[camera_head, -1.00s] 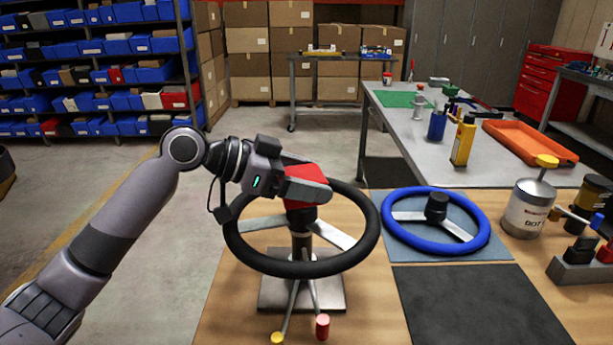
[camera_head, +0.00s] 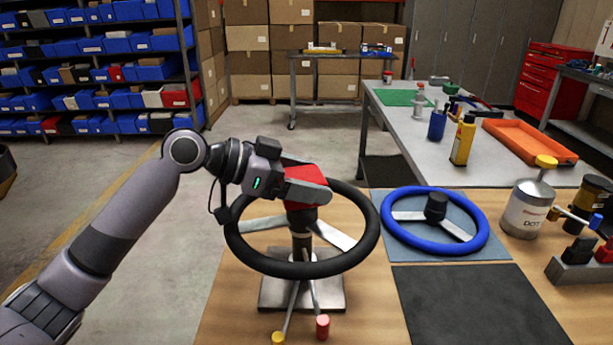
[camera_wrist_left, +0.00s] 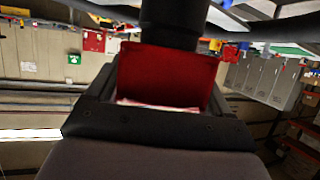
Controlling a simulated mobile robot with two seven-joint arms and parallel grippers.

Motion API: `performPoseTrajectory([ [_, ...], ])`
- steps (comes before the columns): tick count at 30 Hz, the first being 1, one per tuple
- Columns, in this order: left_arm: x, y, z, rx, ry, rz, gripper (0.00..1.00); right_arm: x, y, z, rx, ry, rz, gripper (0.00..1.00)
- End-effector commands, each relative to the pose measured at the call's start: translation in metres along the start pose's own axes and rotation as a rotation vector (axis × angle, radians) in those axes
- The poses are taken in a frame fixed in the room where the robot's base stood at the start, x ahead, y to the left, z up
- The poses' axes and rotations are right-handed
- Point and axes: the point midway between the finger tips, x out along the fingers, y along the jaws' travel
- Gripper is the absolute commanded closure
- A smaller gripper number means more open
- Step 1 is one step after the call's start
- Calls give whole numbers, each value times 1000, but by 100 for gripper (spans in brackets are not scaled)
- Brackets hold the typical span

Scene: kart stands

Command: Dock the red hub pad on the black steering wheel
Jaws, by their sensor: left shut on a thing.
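The black steering wheel (camera_head: 372,222) stands on a post with a metal base plate (camera_head: 275,296), its rim tilted toward me, with silver spokes. My left gripper (camera_head: 304,190) is shut on the red hub pad (camera_head: 306,200) over the middle of the wheel. The pad sits at the top of the dark hub; whether it is fully seated, I cannot tell. In the left wrist view the red pad (camera_wrist_left: 168,75) fills the space between the fingers, with a dark cylinder right beyond it. My right gripper is not in view.
A blue steering wheel (camera_head: 400,240) with a black hub lies on a blue-grey mat to the right. A dark mat (camera_head: 480,305) lies in front of it. A brake fluid can (camera_head: 525,210) stands farther right. Yellow-tipped and red-tipped levers (camera_head: 322,327) stick out below the black wheel.

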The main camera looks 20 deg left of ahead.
Motion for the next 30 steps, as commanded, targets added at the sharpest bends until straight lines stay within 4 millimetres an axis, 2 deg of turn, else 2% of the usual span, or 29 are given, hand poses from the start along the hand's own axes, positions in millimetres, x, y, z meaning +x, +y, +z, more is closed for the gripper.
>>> performPoseTrajectory([
  [24,4,0,10,0,1,0,50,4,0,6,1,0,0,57],
  [25,4,0,9,1,1,0,10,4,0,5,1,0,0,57],
  [30,4,0,9,1,1,0,9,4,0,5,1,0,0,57],
])
